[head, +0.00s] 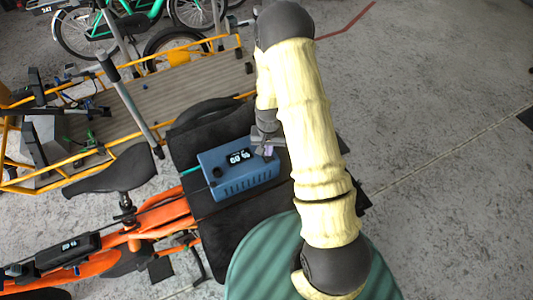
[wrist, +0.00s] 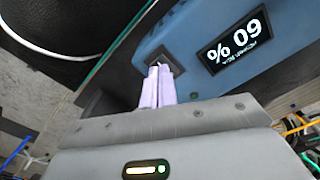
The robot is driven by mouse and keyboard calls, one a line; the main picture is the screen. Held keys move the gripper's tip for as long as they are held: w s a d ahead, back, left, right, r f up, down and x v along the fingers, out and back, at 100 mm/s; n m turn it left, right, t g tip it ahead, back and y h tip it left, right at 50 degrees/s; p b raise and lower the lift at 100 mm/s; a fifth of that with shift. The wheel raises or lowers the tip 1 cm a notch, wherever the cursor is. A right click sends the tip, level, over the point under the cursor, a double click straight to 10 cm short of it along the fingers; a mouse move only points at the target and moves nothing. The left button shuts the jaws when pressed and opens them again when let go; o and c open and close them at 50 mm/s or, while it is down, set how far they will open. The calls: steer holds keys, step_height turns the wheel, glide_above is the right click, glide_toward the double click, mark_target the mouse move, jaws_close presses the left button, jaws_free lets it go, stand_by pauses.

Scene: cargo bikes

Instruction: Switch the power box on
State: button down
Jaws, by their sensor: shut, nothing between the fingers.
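The blue power box (head: 250,192) lies on the black padded rear deck of the orange cargo bike, with vent slots on its near side. It also fills the upper part of the wrist view (wrist: 195,35). Its display (head: 239,157) is lit with a number and a percent sign, and shows upside down in the wrist view (wrist: 235,45). My gripper (head: 267,151) is at the box's right end. In the wrist view its pale lilac fingers (wrist: 157,72) are shut and empty, with their tips at a dark square switch (wrist: 150,58). They partly hide it; I cannot tell contact or switch position.
A round black knob or socket (head: 217,172) is on the box's left end. The bike's black saddle (head: 115,172) and orange frame (head: 160,215) are at left. A yellow-framed cargo bike (head: 165,95) stands behind. Open concrete floor (head: 450,120) lies at right.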

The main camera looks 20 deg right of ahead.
steer(key=shift+f+b, duration=0.65)
steer(key=shift+f, duration=0.3)
stand_by(1.2)
steer(key=shift+r, duration=0.1)
steer(key=shift+r+p, duration=2.65)
steer(key=shift+r, duration=0.75)
steer(key=shift+r, duration=0.15)
steer(key=s+r+n+t, duration=0.1)
steer(key=s+r+n, duration=0.1)
steer(key=s+r, duration=0.5)
steer(key=s+r+n+t, duration=0.1)
steer(key=s+r, duration=0.6)
steer(key=r, duration=0.9)
steer(key=shift+s+n+t, duration=0.15)
steer(key=shift+n+t, duration=0.15)
steer(key=shift+n, duration=0.1)
steer(key=shift+a, duration=0.15)
